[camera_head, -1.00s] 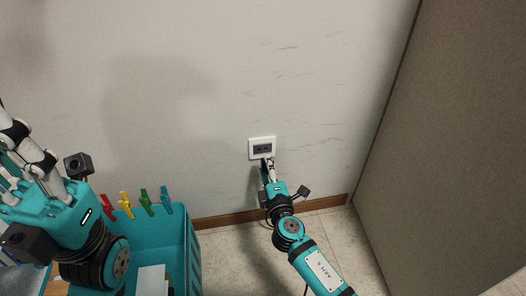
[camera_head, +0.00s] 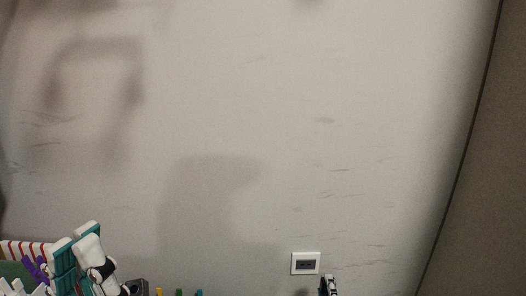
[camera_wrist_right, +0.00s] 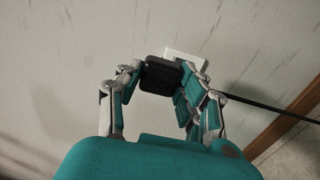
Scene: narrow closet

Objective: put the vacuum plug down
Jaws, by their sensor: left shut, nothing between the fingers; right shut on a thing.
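The vacuum plug (camera_wrist_right: 160,73) is a black block between the fingers of my right gripper (camera_wrist_right: 158,84) in the right wrist view. That gripper is shut on it. A white wall outlet (camera_wrist_right: 185,57) shows just behind the plug; I cannot tell whether they touch. In the head view the outlet (camera_head: 305,263) is at the bottom edge, with only a tip of my right gripper (camera_head: 328,285) to its lower right; the plug is not visible there. My left gripper (camera_head: 86,262) is at the lower left, shut and empty.
A black cable (camera_wrist_right: 265,106) crosses the right side of the wrist view. A brown baseboard (camera_wrist_right: 285,125) runs below the wall. A dark panel (camera_head: 490,180) stands at the right. Red-striped and purple items (camera_head: 38,268) and the tops of coloured clips (camera_head: 179,292) show low at left.

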